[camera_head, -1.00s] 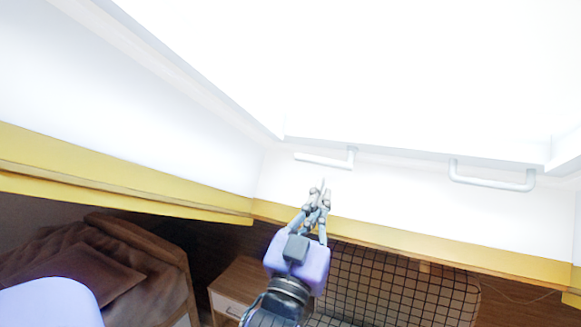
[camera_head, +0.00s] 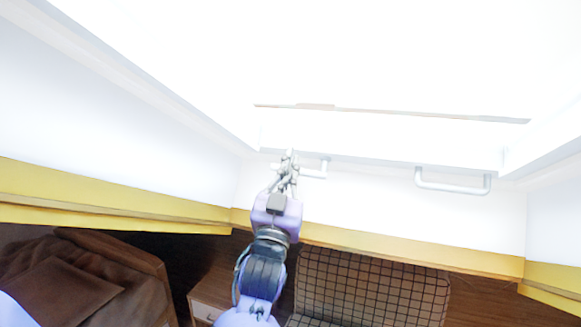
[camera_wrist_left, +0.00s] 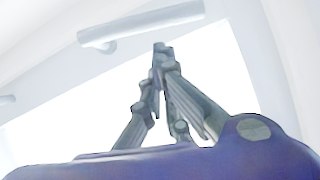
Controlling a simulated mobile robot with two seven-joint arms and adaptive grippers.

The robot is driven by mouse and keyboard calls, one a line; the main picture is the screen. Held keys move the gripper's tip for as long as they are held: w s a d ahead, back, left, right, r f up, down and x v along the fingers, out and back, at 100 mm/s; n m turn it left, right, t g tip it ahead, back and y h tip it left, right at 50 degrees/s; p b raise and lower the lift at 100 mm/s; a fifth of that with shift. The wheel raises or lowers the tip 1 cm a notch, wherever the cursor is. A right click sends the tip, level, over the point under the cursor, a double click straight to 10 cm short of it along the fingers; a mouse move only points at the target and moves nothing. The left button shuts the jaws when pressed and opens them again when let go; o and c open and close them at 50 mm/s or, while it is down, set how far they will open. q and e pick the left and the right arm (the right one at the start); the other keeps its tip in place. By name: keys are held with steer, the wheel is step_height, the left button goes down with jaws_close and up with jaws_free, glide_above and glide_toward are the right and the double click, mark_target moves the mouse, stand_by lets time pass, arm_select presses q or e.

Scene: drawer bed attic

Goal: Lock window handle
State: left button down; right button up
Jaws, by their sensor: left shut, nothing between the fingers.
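A white L-shaped window handle (camera_head: 315,173) sits on the lower edge of the bright window frame. Its short post is at the right, and its lever points left, roughly level. My left gripper (camera_head: 289,154) is shut and empty, pointing up, with its fingertips by the lever's left end. The gripper hides that end in the head view, and I cannot tell whether they touch. My right gripper is not in view.
A white U-shaped bar (camera_head: 452,188) is right of the handle. A yellow ledge (camera_head: 400,252) runs below the white wall. Lower down are a brown bed (camera_head: 85,285), a nightstand (camera_head: 208,300) and a checked panel (camera_head: 375,290). Glare washes out the window.

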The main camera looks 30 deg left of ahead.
arm_select(q)
steer(key=shift+w+a+f, duration=0.15)
steer(key=shift+w+f, duration=0.1)
steer(key=shift+w, duration=0.05)
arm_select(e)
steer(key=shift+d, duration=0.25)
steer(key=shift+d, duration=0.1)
